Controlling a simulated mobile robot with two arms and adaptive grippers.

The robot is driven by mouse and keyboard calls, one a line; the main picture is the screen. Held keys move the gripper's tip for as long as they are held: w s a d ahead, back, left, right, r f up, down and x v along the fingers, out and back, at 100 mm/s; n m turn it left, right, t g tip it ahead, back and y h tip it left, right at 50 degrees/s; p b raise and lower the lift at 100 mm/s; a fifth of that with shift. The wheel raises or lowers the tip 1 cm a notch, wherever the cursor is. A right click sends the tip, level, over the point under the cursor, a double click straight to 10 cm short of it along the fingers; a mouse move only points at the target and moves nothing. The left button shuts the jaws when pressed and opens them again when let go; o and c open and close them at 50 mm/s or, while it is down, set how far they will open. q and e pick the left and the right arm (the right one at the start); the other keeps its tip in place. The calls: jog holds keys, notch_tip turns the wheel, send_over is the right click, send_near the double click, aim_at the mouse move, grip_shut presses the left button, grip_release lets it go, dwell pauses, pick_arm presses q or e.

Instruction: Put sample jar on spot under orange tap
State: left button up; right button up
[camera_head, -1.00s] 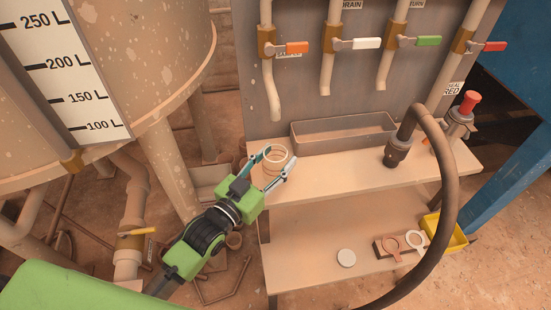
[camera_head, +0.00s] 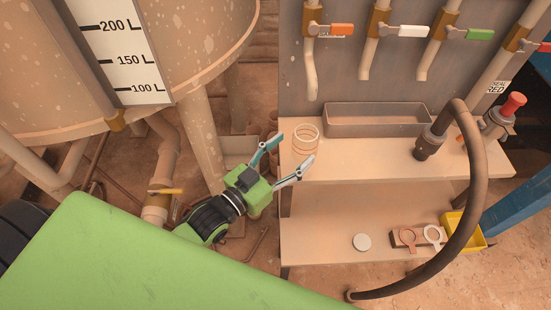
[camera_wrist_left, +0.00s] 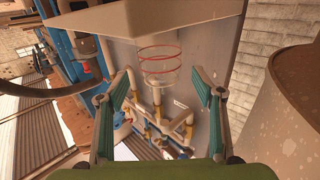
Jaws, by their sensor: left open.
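The clear sample jar (camera_head: 306,140) with reddish rings stands upright on the upper shelf (camera_head: 370,163), at its left end, below the spout of the orange tap (camera_head: 330,30). Whether it sits exactly on a marked spot I cannot tell, as no marking shows. My left gripper (camera_head: 296,148) is open and empty, just in front and to the left of the jar. In the left wrist view the jar (camera_wrist_left: 159,62) shows upside down, ahead of and apart from the open fingers (camera_wrist_left: 165,83). My right gripper is not in view.
A dark hose (camera_head: 485,190) arches on the right. A large tank (camera_head: 190,50) stands left.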

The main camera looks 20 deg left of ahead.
pick_arm(q)
jog(key=p+v, duration=0.1)
jog(key=v, duration=0.5)
